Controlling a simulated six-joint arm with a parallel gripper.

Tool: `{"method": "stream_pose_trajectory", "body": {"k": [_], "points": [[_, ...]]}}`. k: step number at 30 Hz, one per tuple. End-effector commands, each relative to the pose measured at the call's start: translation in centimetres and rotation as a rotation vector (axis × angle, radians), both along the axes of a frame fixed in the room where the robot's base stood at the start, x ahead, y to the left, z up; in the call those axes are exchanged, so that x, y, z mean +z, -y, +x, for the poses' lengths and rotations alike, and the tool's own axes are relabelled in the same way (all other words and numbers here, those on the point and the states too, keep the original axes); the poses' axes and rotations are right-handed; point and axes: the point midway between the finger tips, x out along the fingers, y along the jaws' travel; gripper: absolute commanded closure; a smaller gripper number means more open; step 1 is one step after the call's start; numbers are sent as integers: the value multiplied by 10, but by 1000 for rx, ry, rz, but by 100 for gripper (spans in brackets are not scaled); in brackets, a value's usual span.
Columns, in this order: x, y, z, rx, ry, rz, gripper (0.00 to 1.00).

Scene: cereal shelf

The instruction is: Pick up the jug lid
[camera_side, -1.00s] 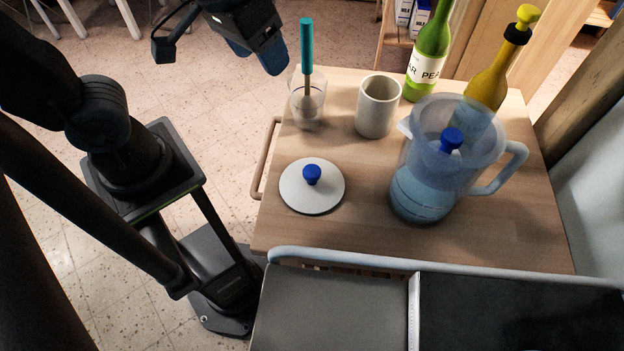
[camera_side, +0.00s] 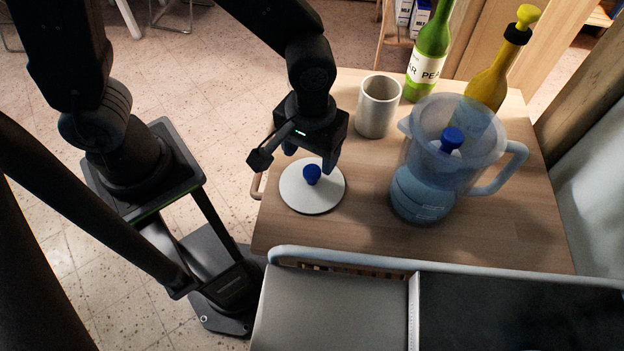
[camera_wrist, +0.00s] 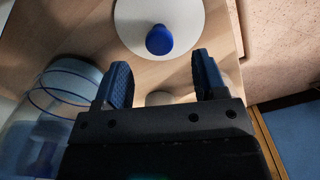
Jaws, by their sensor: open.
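The jug lid (camera_side: 310,196) is a white disc with a round blue knob (camera_side: 312,174), lying flat on the wooden table. In the wrist view the lid (camera_wrist: 190,22) is at the top, its knob (camera_wrist: 159,40) just beyond the gap between the fingers. My gripper (camera_side: 308,160) is open and empty, over the far side of the lid, near the knob but not around it. In the wrist view the gripper (camera_wrist: 162,82) shows two blue fingers spread apart. The clear jug (camera_side: 430,180) stands right of the lid, with a blue knob showing inside its top.
A grey cup (camera_side: 377,106) stands close behind my gripper. A green bottle (camera_side: 430,55) and a yellow bottle (camera_side: 488,85) stand at the back right. The table (camera_side: 350,235) is bare in front of the lid, with a rail (camera_side: 340,258) along a grey surface nearer the camera.

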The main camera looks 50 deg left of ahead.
Motion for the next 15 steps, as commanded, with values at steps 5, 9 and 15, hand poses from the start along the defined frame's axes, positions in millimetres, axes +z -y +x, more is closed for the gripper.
{"method": "stream_pose_trajectory", "body": {"k": [5, 9, 15], "points": [[-11, 0, 0, 0, -1, 1, 35], [-31, -1, 1, 0, -6, 3, 35], [-55, 0, 2, 0, -3, 1, 35]]}}
